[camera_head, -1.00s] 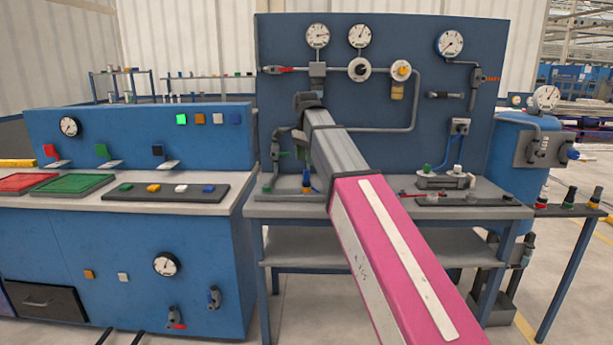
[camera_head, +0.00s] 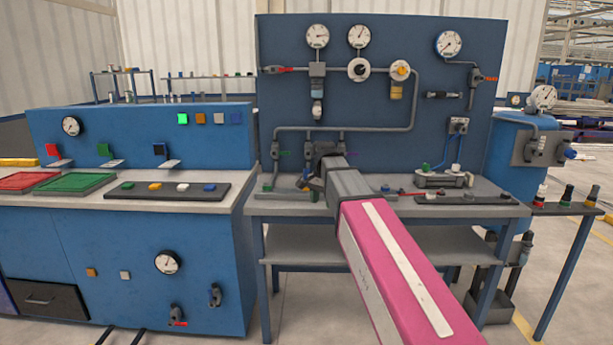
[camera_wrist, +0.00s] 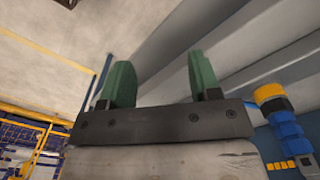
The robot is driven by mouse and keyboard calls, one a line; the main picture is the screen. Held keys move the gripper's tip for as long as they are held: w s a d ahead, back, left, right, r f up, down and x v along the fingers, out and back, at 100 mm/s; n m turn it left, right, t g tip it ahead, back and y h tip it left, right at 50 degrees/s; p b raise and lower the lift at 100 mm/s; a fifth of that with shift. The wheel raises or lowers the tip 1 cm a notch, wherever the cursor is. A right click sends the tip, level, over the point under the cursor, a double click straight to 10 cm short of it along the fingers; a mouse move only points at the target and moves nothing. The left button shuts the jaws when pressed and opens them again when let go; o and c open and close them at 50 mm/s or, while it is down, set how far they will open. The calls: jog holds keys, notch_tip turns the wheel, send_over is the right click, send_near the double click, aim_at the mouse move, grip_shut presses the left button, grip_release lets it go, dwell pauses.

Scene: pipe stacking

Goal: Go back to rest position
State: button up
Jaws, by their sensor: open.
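My gripper (camera_head: 312,187) is at the far end of my pink and grey arm, low over the workbench (camera_head: 480,213) in front of the blue gauge panel (camera_head: 285,95). My arm link hides part of it in the head view. In the wrist view its two green fingers (camera_wrist: 162,80) stand wide apart, with nothing between them. The gripper is open and empty.
A blue control cabinet (camera_head: 200,265) with red and green trays (camera_head: 75,183) stands at the left. A blue tank (camera_head: 515,165) stands at the right. Grey pipes (camera_head: 395,130) run across the panel. A blue and yellow fitting (camera_wrist: 280,115) shows beside the gripper in the wrist view.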

jog(key=s+d+f+n, duration=0.2)
jog(key=s+d+f, duration=0.2)
jog(key=f, duration=0.6)
jog(key=s+d+f+n, duration=0.3)
jog(key=s+d+f, duration=0.2)
jog(key=s+f, duration=0.2)
jog(key=s+d+f+n, duration=0.2)
jog(key=s+d+f, duration=0.2)
jog(key=f, duration=0.8)
jog(key=shift+s+d+f+n, duration=0.2)
jog(key=shift+s+f+n, duration=0.15)
jog(key=shift+s, duration=0.8)
